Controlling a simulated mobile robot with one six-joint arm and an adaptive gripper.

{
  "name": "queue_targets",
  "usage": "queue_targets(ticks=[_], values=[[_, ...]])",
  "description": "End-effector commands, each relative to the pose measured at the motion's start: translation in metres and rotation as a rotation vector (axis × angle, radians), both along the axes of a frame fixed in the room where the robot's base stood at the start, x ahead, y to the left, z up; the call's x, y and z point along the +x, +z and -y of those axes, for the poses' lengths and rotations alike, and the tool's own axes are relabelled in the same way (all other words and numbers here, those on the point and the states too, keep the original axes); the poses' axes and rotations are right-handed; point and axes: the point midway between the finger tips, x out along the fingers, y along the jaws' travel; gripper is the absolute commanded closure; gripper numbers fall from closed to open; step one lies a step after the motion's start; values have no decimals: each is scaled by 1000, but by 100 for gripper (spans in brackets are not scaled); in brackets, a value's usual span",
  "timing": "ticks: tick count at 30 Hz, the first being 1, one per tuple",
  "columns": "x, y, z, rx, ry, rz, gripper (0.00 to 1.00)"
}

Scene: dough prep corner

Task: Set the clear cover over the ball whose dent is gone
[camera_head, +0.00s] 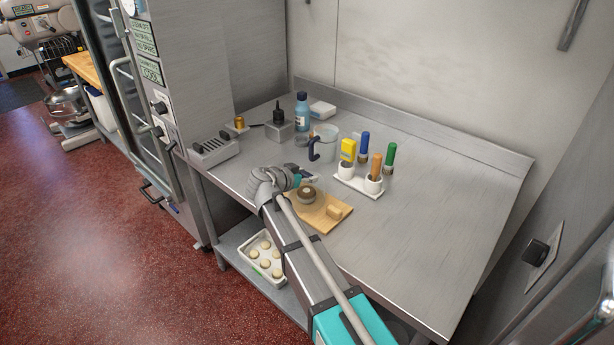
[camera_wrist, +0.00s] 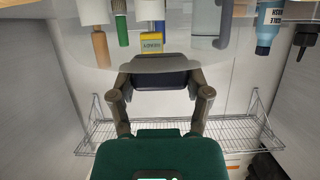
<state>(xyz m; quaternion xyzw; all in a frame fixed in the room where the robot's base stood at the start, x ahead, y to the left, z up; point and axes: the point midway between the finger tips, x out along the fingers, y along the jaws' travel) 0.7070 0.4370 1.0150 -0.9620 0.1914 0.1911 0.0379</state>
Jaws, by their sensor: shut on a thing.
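My gripper (camera_head: 300,175) is over the front left of the steel table, just behind a small wooden board (camera_head: 322,222). In the wrist view my gripper (camera_wrist: 160,84) is shut on a grey piece (camera_wrist: 160,63) with a wide curved edge and a dark lower part. I cannot tell whether this piece is the clear cover. A round grey-brown thing (camera_head: 306,194) sits on the board, partly behind my arm. Several pale dough balls (camera_head: 265,245) lie in a white tray (camera_head: 252,262) on the lower shelf. Dents cannot be made out at this size.
A translucent jug (camera_head: 326,133) with a dark handle and a blue bottle (camera_head: 302,112) stand behind my gripper. A white holder (camera_head: 349,186) carries coloured-handled tools to the right. The table's right side is clear.

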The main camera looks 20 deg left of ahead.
Motion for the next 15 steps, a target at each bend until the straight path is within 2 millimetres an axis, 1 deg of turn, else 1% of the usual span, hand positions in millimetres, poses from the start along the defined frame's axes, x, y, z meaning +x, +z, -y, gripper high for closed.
queue_targets(ticks=[1, 3, 6, 15], values=[[0, 0, 0, 0, 0, 0, 31], [0, 0, 0, 0, 0, 0, 18], [0, 0, 0, 0, 0, 0, 2], [0, 0, 0, 0, 0, 0, 2]])
